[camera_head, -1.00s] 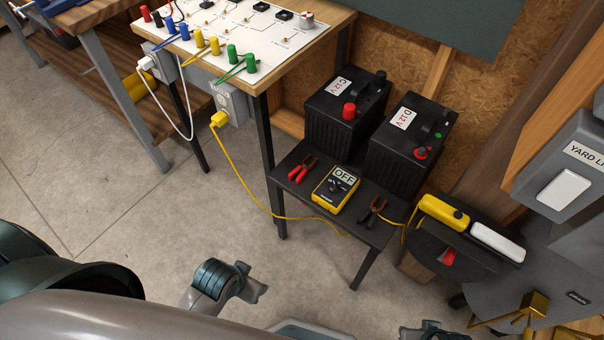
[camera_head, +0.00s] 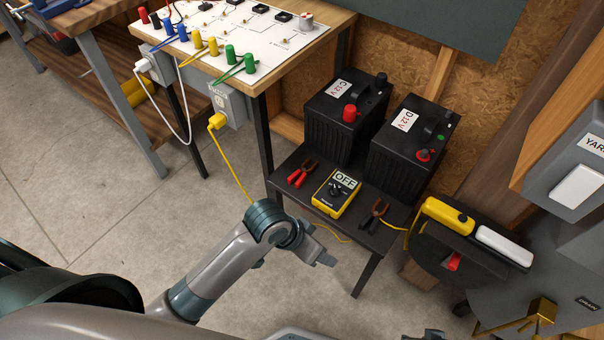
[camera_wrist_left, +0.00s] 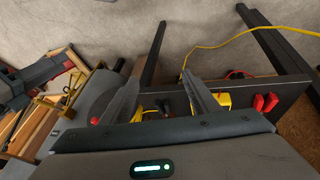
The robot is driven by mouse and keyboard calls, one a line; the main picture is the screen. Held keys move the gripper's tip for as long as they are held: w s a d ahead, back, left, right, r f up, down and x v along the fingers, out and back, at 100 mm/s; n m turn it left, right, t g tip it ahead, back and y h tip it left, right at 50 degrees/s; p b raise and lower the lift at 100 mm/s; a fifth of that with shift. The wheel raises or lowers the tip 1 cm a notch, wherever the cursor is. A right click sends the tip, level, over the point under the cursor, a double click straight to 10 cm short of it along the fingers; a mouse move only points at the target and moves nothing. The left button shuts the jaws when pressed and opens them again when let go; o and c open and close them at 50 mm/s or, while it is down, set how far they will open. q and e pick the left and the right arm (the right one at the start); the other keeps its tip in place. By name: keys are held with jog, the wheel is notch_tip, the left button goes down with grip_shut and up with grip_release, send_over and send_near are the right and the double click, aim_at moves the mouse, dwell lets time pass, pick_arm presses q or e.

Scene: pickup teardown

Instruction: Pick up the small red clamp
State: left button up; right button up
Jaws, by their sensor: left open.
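The small red clamp (camera_head: 301,174) has red handles and lies on the left part of the low black stand (camera_head: 288,202), left of a yellow meter (camera_head: 337,192). In the left wrist view, its red handles (camera_wrist_left: 265,102) show at the right, outside the fingers. My left gripper (camera_head: 320,251) is open and empty, in front of the stand's front edge and apart from the clamp. In the left wrist view, its two fingers (camera_wrist_left: 160,80) are spread, with a dark clamp (camera_wrist_left: 161,108) partly visible between them.
A black-handled clamp (camera_head: 374,216) lies right of the meter. Two black batteries (camera_head: 345,127) (camera_head: 405,150) stand behind. A yellow cord (camera_head: 232,165) hangs from the outlet and runs past my left gripper. A workbench (camera_head: 262,78) stands at the left, above the stand's level.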

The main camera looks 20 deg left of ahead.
pick_arm(q)
jog(key=w+d+r+m+g, duration=0.1)
jog(key=w+d+m, duration=0.15)
jog(key=w, duration=0.35)
notch_tip(320, 180, up, 12)
jog(key=f+n+g+y, duration=0.1)
jog(key=n+g+y, duration=0.1)
jog(key=n+y, duration=0.2)
send_over(303, 172)
jog(key=shift+s+a+r, duration=0.25)
jog(key=shift+s+a, duration=0.1)
pick_arm(e)
notch_tip(303, 172, down, 19)
jog(key=s, duration=0.2)
jog(key=shift+g, duration=0.3)
pick_arm(q)
jog(key=shift+f, duration=0.15)
notch_tip(303, 172, down, 12)
jog(key=shift+r, duration=0.2)
jog(key=shift+f, duration=0.2)
pick_arm(e)
jog(key=shift+w+r, duration=0.1)
jog(key=shift+r, duration=0.05)
